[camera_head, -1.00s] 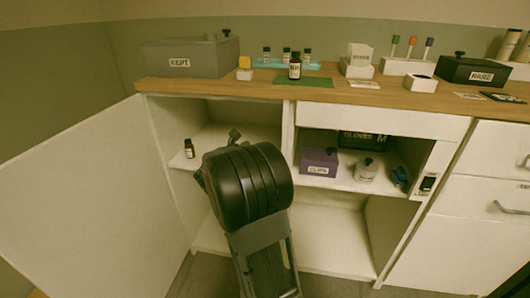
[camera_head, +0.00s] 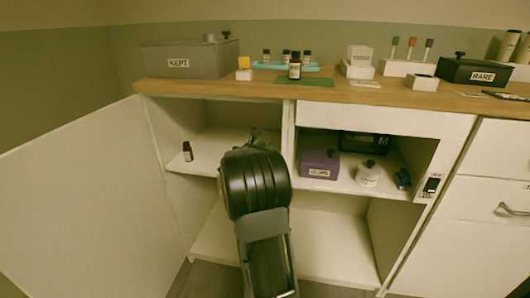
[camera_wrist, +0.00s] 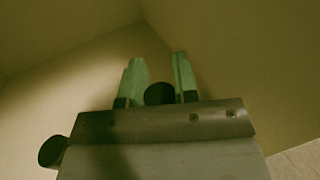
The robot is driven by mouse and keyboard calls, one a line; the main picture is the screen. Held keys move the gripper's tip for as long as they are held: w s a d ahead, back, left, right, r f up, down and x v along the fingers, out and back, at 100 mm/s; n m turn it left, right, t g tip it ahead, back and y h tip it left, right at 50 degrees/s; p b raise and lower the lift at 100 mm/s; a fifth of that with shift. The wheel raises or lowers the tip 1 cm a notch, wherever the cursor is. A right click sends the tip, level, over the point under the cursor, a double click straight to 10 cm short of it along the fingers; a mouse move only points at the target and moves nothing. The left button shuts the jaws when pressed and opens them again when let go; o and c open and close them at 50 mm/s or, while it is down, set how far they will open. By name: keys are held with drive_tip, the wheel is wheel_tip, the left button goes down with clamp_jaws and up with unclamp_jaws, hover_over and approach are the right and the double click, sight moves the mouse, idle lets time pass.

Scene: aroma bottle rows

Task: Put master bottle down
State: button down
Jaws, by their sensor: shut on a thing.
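In the wrist view my gripper (camera_wrist: 158,68) has its two green fingers on either side of a dark round top (camera_wrist: 160,94), which I take to be the master bottle's cap. The rest of that bottle is hidden behind the gripper body. In the head view my gripper (camera_head: 260,138) shows only in part, beyond my black wrist, in front of the open left cupboard's shelf. What it holds cannot be made out there. A small dark bottle with a white label (camera_head: 187,151) stands upright on that shelf (camera_head: 207,160), left of my gripper.
A similar bottle (camera_head: 295,67) stands on a green mat (camera_head: 309,81) on the wooden counter (camera_head: 190,88). A divider separates the left compartment from a purple box (camera_head: 320,163) and a white jar (camera_head: 368,174). The open door (camera_head: 90,200) bounds the left side.

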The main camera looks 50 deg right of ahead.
drive_tip(key=shift+f, duration=0.25)
drive_tip(key=c, duration=0.9)
unclamp_jaws()
drive_tip(key=shift+r, duration=0.1)
